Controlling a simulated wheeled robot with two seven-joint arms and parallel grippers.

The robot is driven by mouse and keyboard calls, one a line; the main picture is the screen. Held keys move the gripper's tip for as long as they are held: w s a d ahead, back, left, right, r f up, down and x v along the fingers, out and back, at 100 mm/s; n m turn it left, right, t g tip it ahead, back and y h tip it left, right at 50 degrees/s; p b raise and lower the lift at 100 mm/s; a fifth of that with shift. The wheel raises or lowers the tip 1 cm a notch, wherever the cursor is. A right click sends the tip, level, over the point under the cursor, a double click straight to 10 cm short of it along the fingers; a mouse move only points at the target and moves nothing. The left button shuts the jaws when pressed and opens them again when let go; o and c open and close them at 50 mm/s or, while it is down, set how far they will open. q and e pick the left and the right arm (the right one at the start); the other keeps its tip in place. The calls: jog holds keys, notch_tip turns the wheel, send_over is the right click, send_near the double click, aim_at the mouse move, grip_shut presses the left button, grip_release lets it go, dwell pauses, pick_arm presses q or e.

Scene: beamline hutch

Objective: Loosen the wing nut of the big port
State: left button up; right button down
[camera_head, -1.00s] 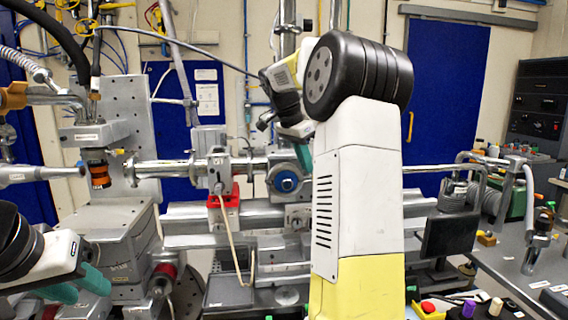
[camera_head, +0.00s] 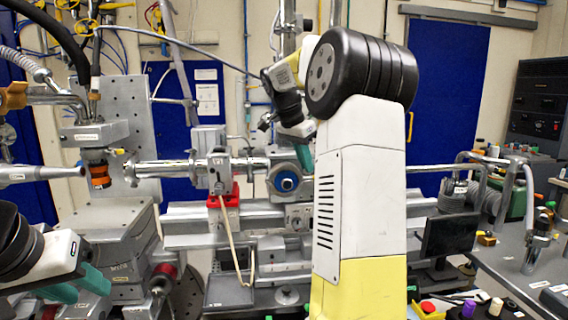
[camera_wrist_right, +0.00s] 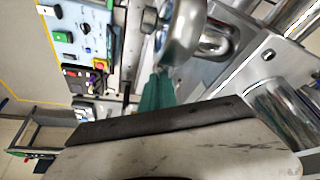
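A round port with a blue centre (camera_head: 287,181) sits on the beamline, left of my right arm; I cannot make out a wing nut on it. My right gripper (camera_head: 304,152) is above and right of it, with its fingers mostly hidden behind my arm. In the right wrist view its green fingers (camera_wrist_right: 157,92) point up at a rounded metal part (camera_wrist_right: 182,32); I cannot tell whether they touch it or how far apart they are. My left gripper (camera_head: 78,286) is at the lower left, its green fingers apart and empty, away from the port.
A red-based block (camera_head: 224,197) stands on the beamline left of the port. A dark flat screen (camera_head: 449,235) is right of my right arm. A grey bench (camera_head: 505,275) with tools and bottles is at the right. Beamline pipes and rails surround the port.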

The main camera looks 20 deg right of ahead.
jog(key=n+t+y, duration=0.1)
jog(key=n, duration=0.2)
jog(key=n+t, duration=0.1)
jog(key=n, duration=0.3)
jog(key=n+t+y, duration=0.1)
jog(key=n, duration=0.2)
jog(key=shift+s+d+n+y, duration=0.3)
jog(key=shift+s, duration=0.05)
jog(key=shift+f+n, duration=0.1)
jog(key=shift+n, duration=0.2)
jog(key=c, duration=1.6)
grip_release()
jog(key=shift+c, duration=0.2)
jog(key=shift+a, duration=0.1)
